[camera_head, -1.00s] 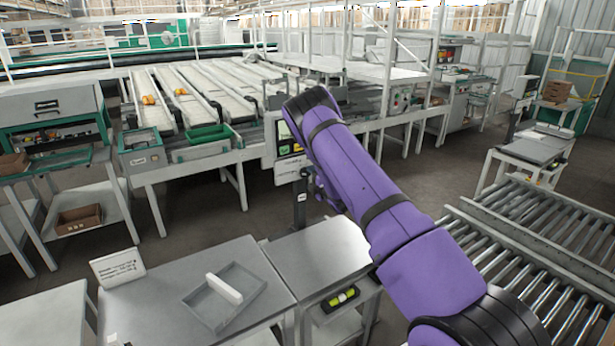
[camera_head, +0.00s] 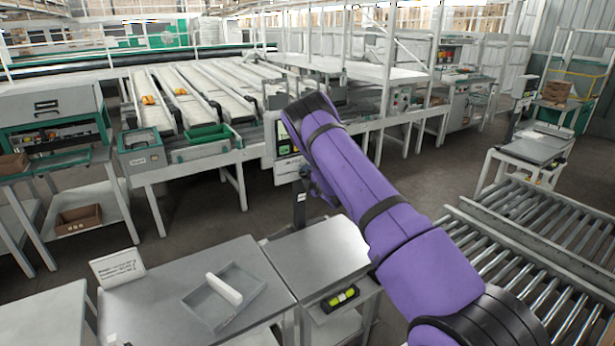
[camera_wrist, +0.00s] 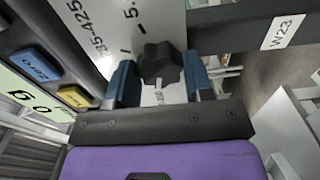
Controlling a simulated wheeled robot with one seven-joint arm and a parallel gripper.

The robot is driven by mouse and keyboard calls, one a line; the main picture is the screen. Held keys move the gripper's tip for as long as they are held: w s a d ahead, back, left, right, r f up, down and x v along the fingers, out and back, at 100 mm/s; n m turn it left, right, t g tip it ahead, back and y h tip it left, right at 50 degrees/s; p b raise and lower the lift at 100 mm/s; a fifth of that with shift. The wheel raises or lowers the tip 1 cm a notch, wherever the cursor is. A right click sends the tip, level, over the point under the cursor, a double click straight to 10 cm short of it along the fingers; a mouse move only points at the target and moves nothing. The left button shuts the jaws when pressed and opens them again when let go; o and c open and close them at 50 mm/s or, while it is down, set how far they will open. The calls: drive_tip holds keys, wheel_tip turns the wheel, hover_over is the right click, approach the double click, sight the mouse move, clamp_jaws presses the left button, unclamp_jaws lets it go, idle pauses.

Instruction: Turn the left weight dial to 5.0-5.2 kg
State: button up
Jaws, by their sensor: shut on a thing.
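In the wrist view a black lobed dial (camera_wrist: 160,64) sits on a pale scale plate (camera_wrist: 110,22) with printed marks, among them one that reads "5." and is cut off. My gripper (camera_wrist: 161,80) has one blue finger on each side of the dial and is shut on it. The dial's exact setting cannot be read.
In the wrist view a blue button (camera_wrist: 36,65), a yellow button (camera_wrist: 75,97) and a lit display (camera_wrist: 30,108) lie left of the dial. A bar labelled W23 (camera_wrist: 250,27) runs to the right. A steel table (camera_head: 320,250) stands below my arm, with rollers (camera_head: 520,240) at right.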

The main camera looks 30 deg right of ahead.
drive_tip(key=m, duration=2.9)
drive_tip(key=shift+f+m, duration=0.15)
drive_tip(key=shift+m, duration=0.45)
drive_tip(key=o, duration=0.9)
